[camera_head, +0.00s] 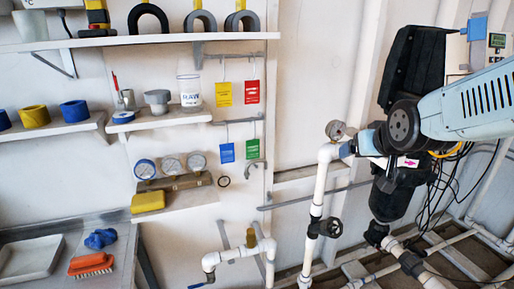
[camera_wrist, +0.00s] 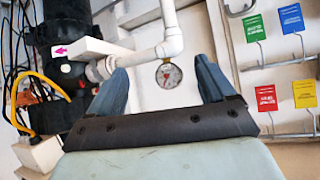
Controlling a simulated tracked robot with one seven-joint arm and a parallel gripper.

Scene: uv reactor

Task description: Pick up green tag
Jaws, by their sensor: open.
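The green tag (camera_head: 252,149) hangs from a wall hook in the lower row, right of the blue tag (camera_head: 227,152) and below the red tag (camera_head: 252,91) and yellow tag (camera_head: 223,94). In the wrist view, which is turned upside down, the green tag (camera_wrist: 254,28) is at the upper right, outside the jaws. My gripper (camera_head: 348,149) is right of the tags in the head view, apart from them, by the white pipe. In the wrist view my gripper (camera_wrist: 160,70) is open with nothing held; a pressure gauge (camera_wrist: 168,75) shows beyond and between its fingers.
A white pipe (camera_head: 320,185) with a black valve (camera_head: 327,227) rises between the tags and a black filter housing (camera_head: 392,198). A rail (camera_head: 310,199) crosses below right.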

